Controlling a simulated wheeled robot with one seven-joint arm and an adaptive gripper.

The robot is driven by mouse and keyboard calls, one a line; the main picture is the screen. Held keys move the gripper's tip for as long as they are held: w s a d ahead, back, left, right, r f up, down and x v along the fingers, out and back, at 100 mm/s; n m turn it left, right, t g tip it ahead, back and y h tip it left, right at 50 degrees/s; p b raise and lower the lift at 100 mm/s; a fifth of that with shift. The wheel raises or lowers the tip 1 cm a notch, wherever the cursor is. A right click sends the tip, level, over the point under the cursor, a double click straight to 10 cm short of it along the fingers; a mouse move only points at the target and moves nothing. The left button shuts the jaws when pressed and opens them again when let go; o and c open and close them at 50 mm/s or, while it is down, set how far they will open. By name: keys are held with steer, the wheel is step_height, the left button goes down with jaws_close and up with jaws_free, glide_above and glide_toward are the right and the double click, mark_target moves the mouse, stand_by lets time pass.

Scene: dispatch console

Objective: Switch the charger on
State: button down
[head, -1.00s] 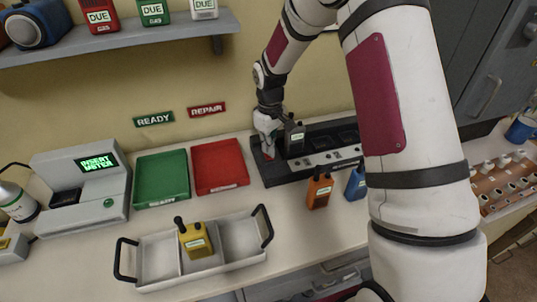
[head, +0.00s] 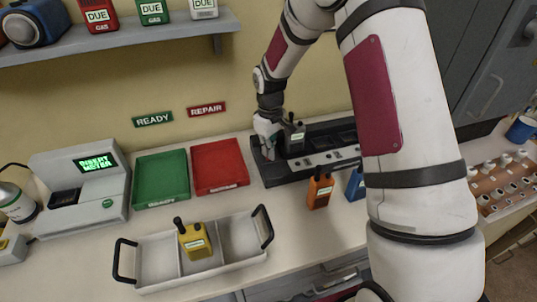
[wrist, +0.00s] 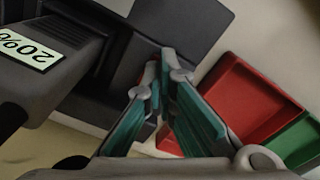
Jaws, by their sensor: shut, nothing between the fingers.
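The charger (head: 329,157) is a long black dock with several bays on the counter by the wall; it also shows in the wrist view (wrist: 95,112). A dark handset (head: 294,140) stands in its left bay. In the wrist view this handset (wrist: 35,75) has a label reading 20%. My gripper (head: 268,152) is at the charger's left end, left of the handset. In the wrist view my gripper (wrist: 166,62) has its fingers shut and empty, tips low over the charger. A small red part (wrist: 150,73) shows by the tips, mostly hidden; I cannot tell whether they touch it.
An orange handset (head: 319,189) and a blue one (head: 355,184) stand before the charger. The red tray (head: 220,184) and green tray (head: 161,196) lie left. A divided tray (head: 158,262) holds a yellow handset (head: 194,240). A grey console (head: 80,188) stands far left.

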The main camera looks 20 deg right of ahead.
steer(key=shift+f, duration=0.4)
steer(key=shift+r, duration=0.1)
steer(key=shift+r+p, duration=0.5)
steer(key=shift+r, duration=2.95)
steer(key=shift+s+r, duration=0.1)
steer(key=shift+r, duration=0.25)
steer(key=s+r+m+t, duration=0.1)
steer(key=s+r, duration=0.6)
steer(key=r, duration=0.3)
steer(key=s+r+m+t, duration=0.2)
steer(key=s+r, duration=0.4)
steer(key=r, duration=0.3)
steer(key=s+r+m+t, duration=0.1)
steer(key=s+r, duration=0.1)
steer(key=s, duration=0.7)
steer(key=s+r+m+t, duration=0.1)
steer(key=s+r+m, duration=0.1)
steer(key=s, duration=0.7)
steer(key=shift+r+t, duration=0.3)
steer(key=shift+r, duration=0.1)
